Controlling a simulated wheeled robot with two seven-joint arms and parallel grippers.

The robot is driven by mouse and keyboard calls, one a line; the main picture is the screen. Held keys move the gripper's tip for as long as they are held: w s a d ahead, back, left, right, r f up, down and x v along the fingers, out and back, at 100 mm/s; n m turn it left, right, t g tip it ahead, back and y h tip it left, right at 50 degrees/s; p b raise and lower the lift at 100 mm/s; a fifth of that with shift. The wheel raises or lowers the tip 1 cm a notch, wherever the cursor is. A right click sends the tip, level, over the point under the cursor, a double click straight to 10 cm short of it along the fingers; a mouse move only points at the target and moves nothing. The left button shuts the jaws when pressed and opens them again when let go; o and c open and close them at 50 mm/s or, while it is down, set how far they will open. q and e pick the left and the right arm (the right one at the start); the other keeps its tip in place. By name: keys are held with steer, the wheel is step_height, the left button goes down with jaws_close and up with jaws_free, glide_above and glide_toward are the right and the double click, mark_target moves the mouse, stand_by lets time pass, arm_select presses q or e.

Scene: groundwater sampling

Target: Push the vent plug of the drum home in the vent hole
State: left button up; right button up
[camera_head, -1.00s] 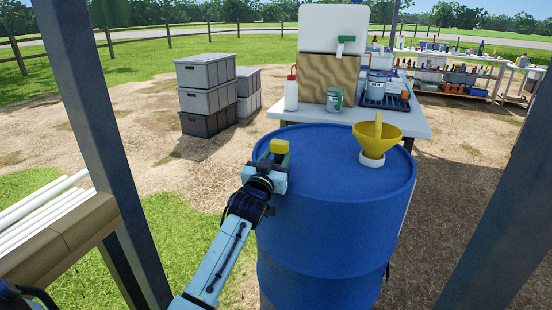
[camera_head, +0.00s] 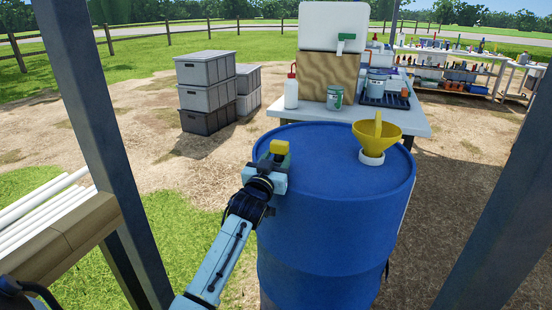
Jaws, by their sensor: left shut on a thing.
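A blue drum (camera_head: 325,220) stands upright in front of me. My left gripper (camera_head: 274,163) is over the left part of the drum's top. It is shut on a yellow plug (camera_head: 279,147), which shows above the fingers. The vent hole is hidden behind the gripper, so I cannot tell how deep the plug sits or whether it is in the hole. A yellow funnel (camera_head: 376,140) stands in a white collar (camera_head: 371,158) at the right of the drum's top. My right gripper is not in view.
Grey posts stand at left (camera_head: 105,130) and right. White pipes (camera_head: 42,210) lie on a wooden rack at lower left. A table (camera_head: 420,127) with a bottle, jar and tank stands behind the drum. Stacked grey crates (camera_head: 207,95) are back left. The middle of the drum top is clear.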

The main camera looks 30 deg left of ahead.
arm_select(q)
steer(key=shift+r, duration=0.3)
stand_by(0.5)
steer(key=shift+p, duration=0.85)
stand_by(1.0)
steer(key=shift+f+b, duration=0.4)
steer(key=shift+f, duration=0.25)
steer(key=o, duration=1)
steer(key=shift+c, duration=0.2)
steer(key=shift+o, duration=0.8)
steer(key=shift+f, duration=0.1)
steer(key=shift+s, duration=0.1)
steer(key=p+v, duration=0.4)
steer(key=v, duration=0.9)
steer(key=shift+r, duration=0.2)
steer(key=shift+s, duration=0.1)
